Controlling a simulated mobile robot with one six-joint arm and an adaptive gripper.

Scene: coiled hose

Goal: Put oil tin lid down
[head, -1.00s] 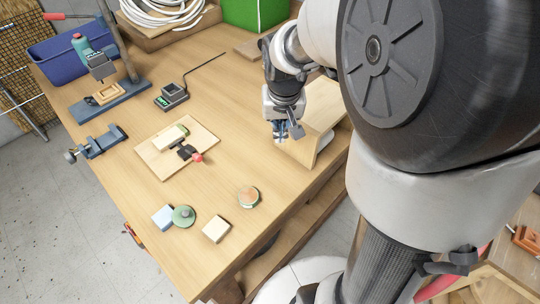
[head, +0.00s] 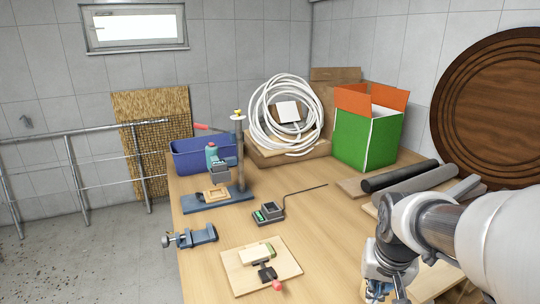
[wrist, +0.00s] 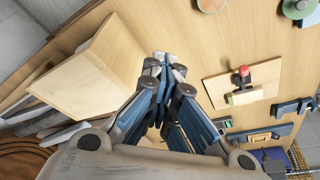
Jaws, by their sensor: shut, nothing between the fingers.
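My gripper (wrist: 165,62) is shut and empty above the wooden table, with its fingertips together. It also shows in the head view (head: 380,290) at the bottom right, partly cut off. At the top edge of the wrist view lie a round orange-brown disc (wrist: 210,4) and a round green piece (wrist: 296,7), both cut by the frame. I cannot tell whether either one is the oil tin lid. Both are apart from my gripper, and neither shows in the head view. No oil tin is clearly recognisable.
A pale wooden panel (wrist: 100,65) stands close beside my gripper. A board with a clamp (head: 262,268), a blue vise (head: 195,237), a drill stand (head: 217,200), a coiled white hose (head: 263,120) and a green box (head: 364,140) occupy the table.

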